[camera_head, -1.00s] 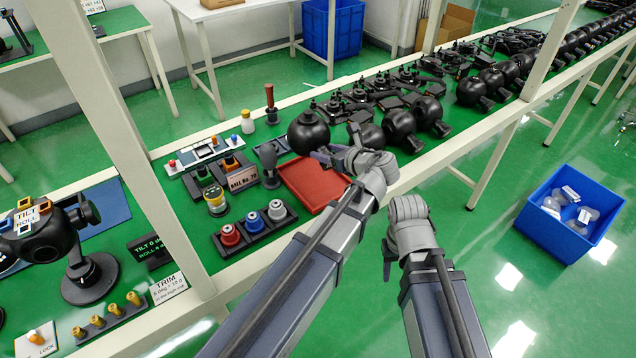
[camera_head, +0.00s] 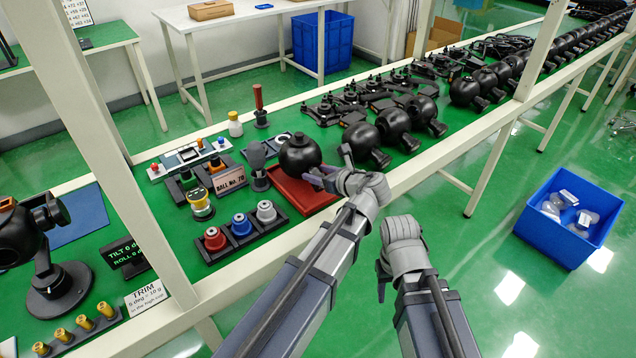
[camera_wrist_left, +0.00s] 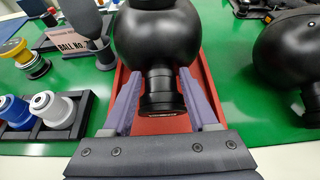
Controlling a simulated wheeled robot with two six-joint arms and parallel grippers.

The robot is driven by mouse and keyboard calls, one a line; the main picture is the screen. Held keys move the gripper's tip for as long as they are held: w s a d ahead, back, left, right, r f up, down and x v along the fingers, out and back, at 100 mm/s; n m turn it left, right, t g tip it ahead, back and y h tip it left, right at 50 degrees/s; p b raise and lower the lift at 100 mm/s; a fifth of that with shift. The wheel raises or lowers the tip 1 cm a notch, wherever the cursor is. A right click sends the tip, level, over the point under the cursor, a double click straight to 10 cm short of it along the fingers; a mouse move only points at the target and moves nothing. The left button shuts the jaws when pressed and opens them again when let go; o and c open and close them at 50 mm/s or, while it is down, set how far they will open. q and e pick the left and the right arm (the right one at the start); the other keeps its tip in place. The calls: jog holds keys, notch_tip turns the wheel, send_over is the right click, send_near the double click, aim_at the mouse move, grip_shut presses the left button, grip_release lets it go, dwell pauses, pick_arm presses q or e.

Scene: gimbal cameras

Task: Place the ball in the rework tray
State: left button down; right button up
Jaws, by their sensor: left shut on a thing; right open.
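The black ball (camera_head: 299,155) is above or in the red rework tray (camera_head: 322,199) in the head view. In the left wrist view the ball (camera_wrist_left: 158,38) has its narrow neck between my left gripper's purple fingers (camera_wrist_left: 158,96), with the red tray (camera_wrist_left: 205,85) beneath. My left gripper (camera_head: 328,172) is shut on the ball. I cannot tell whether the ball touches the tray floor. My right gripper (camera_head: 383,280) is empty, over the floor in front of the bench, with its fingers partly hidden by its wrist.
A "BALL No. 70" sign (camera_head: 230,181) and a rack of red, blue and grey-capped parts (camera_head: 241,231) stand left of the tray. Several other black balls (camera_head: 362,141) stand to its right. A rail runs along the bench front. A blue bin (camera_head: 568,218) is on the floor.

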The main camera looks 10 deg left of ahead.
pick_arm(q)
jog(key=shift+f, duration=0.55)
pick_arm(e)
jog(key=shift+f, duration=0.6)
pick_arm(q)
jog(key=shift+f, duration=0.1)
jog(key=shift+f+b, duration=0.15)
jog(key=shift+b, duration=0.2)
jog(key=shift+c, duration=0.9)
grip_release()
pick_arm(e)
jog(key=shift+f, duration=0.15)
